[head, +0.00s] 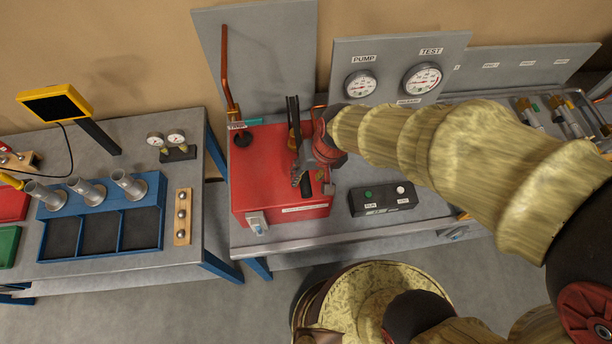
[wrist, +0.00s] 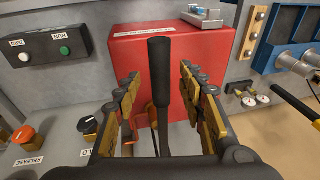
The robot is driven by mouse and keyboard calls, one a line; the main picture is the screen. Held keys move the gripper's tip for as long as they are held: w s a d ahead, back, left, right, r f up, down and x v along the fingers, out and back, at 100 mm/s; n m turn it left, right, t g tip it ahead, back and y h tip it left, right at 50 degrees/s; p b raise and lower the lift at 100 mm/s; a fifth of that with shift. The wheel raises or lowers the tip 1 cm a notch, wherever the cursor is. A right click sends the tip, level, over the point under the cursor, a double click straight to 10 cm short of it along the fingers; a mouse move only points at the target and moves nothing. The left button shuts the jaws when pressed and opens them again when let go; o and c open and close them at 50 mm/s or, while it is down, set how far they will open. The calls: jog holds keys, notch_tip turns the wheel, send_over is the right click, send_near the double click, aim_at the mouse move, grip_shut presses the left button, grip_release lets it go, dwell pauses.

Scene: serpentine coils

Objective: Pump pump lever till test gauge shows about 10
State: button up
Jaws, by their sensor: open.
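The pump lever (wrist: 161,80) has a thick black grip and stands between the two fingers of my gripper (wrist: 160,95) in the wrist view. The fingers are open, one on each side of the lever, with visible gaps. In the head view my gripper (head: 310,178) is over the red pump box (head: 275,200), and it hides much of the lever there. The test gauge (head: 422,79) is a round white dial on the grey back panel, under a TEST label. Its needle is too small to read surely.
The pump gauge (head: 360,84) is left of the test gauge. A black box with green and white buttons (head: 383,198) lies right of the red box. An orange release knob (wrist: 23,134) and a black knob (wrist: 88,125) are near my gripper. A copper pipe (head: 225,75) rises behind.

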jog(key=v, duration=0.9)
dwell(1.6)
